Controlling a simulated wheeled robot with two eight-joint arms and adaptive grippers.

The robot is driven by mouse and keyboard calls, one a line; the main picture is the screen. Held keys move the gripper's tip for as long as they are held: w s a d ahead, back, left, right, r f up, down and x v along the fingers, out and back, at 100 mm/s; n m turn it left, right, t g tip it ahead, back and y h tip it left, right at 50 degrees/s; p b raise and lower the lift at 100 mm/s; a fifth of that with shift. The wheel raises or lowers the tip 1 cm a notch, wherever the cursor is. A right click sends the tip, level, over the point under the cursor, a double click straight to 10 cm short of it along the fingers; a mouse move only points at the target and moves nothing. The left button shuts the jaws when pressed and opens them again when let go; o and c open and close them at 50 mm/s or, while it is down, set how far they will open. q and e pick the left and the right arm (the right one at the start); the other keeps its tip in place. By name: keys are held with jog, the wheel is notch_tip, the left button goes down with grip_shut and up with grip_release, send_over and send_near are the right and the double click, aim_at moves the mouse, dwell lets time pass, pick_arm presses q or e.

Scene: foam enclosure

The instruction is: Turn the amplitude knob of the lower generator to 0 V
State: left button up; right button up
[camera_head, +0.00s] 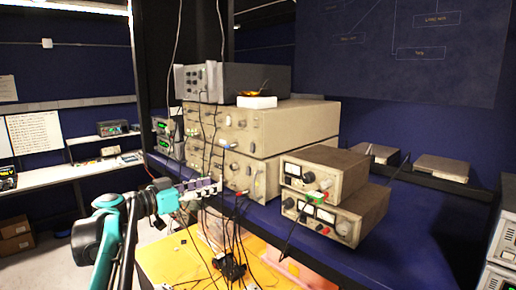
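Two wide beige instruments are stacked on the blue bench (400,235). The lower one (290,165) looks like the lower generator; its front panel faces left and carries knobs and plugged cables. The amplitude knob cannot be told apart at this size, and the labels are unreadable. The upper beige instrument (300,124) rests on it. My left gripper (204,187) comes in from the left and is in front of the lower panel, overlapping its lower edge in the picture. Whether it touches the panel or a knob is unclear, as is its finger opening. My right gripper is not in view.
Black cables (235,225) hang before the panels down to an orange surface (165,262). Two small beige meter units (330,172) are stacked to the right. A dark instrument (250,78) sits on top. A dark post (155,60) stands behind my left arm.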

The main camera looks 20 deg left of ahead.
aim_at(231, 168)
pick_arm(q)
jog(key=shift+t, duration=0.3)
jog(key=w, duration=0.2)
jog(key=w+d+r+p, duration=0.1)
jog(key=w, duration=0.2)
jog(key=w+d+r, duration=0.1)
jog(key=w, duration=0.1)
jog(key=shift+w+r, duration=0.25)
jog(key=shift+w, duration=0.15)
jog(key=shift+s, duration=0.1)
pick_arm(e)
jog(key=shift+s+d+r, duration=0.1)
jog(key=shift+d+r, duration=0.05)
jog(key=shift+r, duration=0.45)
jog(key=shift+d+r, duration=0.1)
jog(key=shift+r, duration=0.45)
pick_arm(q)
grip_shut()
